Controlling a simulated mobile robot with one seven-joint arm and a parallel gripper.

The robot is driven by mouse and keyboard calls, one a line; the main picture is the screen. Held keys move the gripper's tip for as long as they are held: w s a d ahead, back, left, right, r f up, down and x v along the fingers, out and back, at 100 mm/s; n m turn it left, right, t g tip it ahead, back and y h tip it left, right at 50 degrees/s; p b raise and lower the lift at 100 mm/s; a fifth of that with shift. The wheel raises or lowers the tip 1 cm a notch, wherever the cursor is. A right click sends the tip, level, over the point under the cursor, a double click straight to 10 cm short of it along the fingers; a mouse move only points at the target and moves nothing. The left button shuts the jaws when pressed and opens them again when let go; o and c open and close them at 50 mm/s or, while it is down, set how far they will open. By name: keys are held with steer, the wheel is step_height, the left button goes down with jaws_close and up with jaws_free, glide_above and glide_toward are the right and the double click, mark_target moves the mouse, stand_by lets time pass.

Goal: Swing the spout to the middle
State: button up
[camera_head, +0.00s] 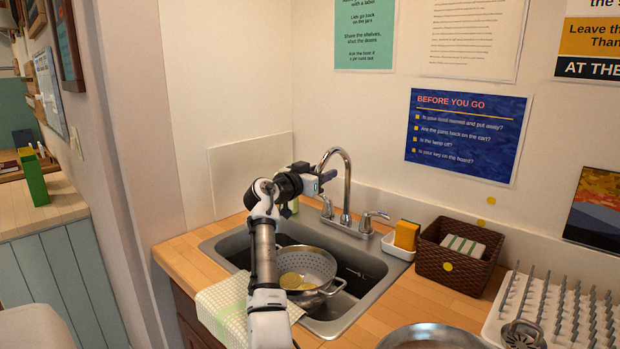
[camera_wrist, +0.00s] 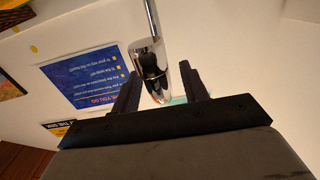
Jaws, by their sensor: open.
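The chrome tap's spout (camera_head: 347,172) rises from the back of the sink in the head view. It arches over with its tip toward the left. My gripper (camera_head: 324,178) is at the spout's tip, coming from the left. In the wrist view the spout's chrome end (camera_wrist: 153,78) hangs between the two black fingers of my gripper (camera_wrist: 160,72). The fingers are apart, one on each side of the spout. I cannot tell whether either touches it. The sink (camera_head: 366,302) lies below, partly hidden by my arm.
A metal colander (camera_head: 315,262) with yellow items sits in the sink. Tap handles (camera_head: 372,217) flank the spout. A white dish with a sponge (camera_head: 406,235), a brown basket (camera_head: 464,276) and a drying rack (camera_head: 555,315) stand to the right. A checked cloth (camera_head: 222,300) hangs over the front edge.

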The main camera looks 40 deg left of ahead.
steer(key=s+b, duration=0.4)
steer(key=s, duration=0.9)
steer(key=shift+s, duration=0.3)
steer(key=shift+d, duration=0.1)
